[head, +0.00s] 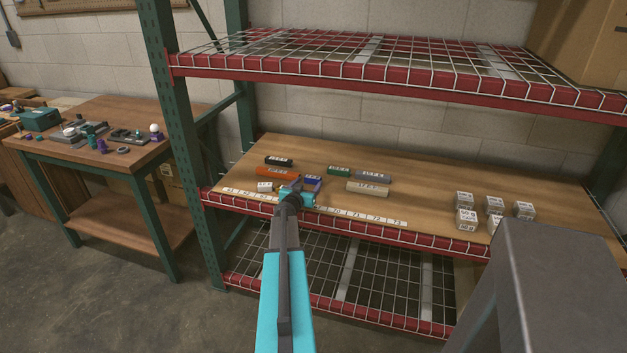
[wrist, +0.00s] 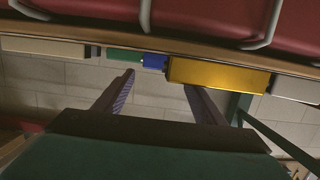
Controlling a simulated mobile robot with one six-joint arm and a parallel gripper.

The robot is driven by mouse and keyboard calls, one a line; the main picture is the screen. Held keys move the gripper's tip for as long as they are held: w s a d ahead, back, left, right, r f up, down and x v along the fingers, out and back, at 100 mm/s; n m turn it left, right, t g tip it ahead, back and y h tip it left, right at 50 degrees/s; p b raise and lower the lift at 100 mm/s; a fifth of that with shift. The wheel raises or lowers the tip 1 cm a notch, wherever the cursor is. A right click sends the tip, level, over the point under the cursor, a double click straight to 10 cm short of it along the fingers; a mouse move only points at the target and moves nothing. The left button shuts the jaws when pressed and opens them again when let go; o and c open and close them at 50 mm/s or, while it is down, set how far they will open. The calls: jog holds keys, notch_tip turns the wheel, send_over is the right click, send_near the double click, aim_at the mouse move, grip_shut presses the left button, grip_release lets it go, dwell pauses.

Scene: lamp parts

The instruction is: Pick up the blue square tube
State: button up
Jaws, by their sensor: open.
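The blue square tube (head: 313,180) lies on the wooden shelf board, just beyond my gripper and partly hidden by it in the head view. In the wrist view, which looks upside down, the blue tube's end (wrist: 154,61) shows between the green and yellow-orange pieces. My gripper (head: 300,190) is over the shelf's front part. In the wrist view its two fingers (wrist: 159,79) are spread with nothing between them. The blue tube lies beyond the fingertips, between their lines; the exact gap cannot be told.
Close by lie an orange tube (head: 278,172), a black tube (head: 278,161), a green tube (head: 339,170), a grey-blue tube (head: 373,176) and a beige tube (head: 368,187). Clear boxes (head: 466,218) stand right. A red front beam (head: 350,225) edges the shelf; a wire shelf (head: 400,65) hangs above.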

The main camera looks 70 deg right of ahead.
aim_at(312, 178)
dwell(0.3)
jog(key=shift+w+d+f, duration=0.1)
jog(key=shift+d+f, duration=0.1)
jog(key=shift+d, duration=0.65)
jog(key=shift+w+d+f, duration=0.1)
jog(key=shift+d+f, duration=0.1)
jog(key=shift+d, duration=0.6)
jog(key=shift+d+f, duration=0.2)
jog(key=shift+d, duration=0.65)
jog(key=c, duration=0.8)
